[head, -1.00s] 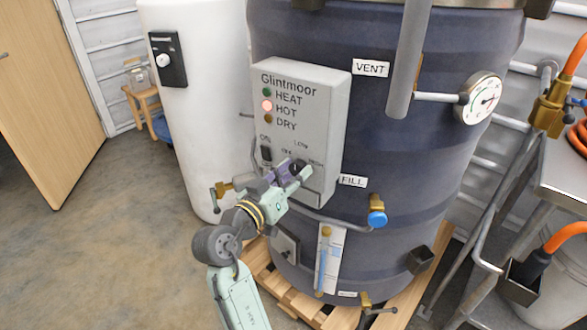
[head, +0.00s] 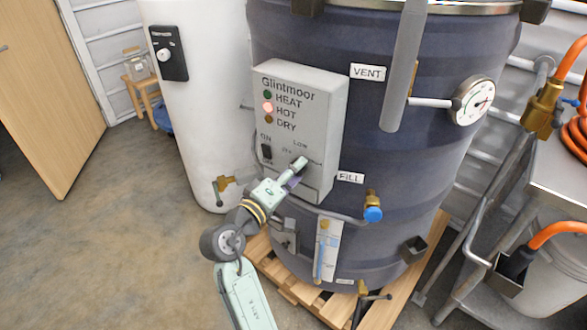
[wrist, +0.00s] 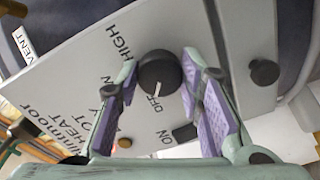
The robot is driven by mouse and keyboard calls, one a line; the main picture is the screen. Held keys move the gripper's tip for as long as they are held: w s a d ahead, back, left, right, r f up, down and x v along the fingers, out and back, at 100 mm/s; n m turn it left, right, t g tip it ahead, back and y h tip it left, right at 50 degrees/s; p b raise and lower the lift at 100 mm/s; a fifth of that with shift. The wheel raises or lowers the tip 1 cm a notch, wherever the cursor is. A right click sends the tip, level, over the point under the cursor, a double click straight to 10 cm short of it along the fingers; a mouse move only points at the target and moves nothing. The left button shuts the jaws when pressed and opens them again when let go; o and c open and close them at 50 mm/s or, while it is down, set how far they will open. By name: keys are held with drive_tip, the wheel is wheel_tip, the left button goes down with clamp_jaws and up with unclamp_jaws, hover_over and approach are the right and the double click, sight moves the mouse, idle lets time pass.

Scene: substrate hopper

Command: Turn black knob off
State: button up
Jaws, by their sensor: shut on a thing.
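The black knob (wrist: 158,72) is round, on the sloping pale front of the Glintmoor control box (head: 325,110). In the wrist view its white pointer line faces the word OFF. My gripper (wrist: 160,68) has one purple-padded finger on each side of the knob and is shut on it. In the head view my gripper (head: 298,167) is at the lower part of the box and mostly hides the knob.
A black ON/OFF rocker switch (head: 266,152) is left of the knob. The HOT lamp (head: 267,107) glows red. A blue-handled FILL valve (head: 373,212) sticks out at lower right. Open floor (head: 110,240) lies at left.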

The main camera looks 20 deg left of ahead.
drive_tip(key=shift+n, duration=0.6)
drive_tip(key=o, duration=1.2)
drive_tip(key=shift+c, duration=0.2)
drive_tip(key=v, duration=1.2)
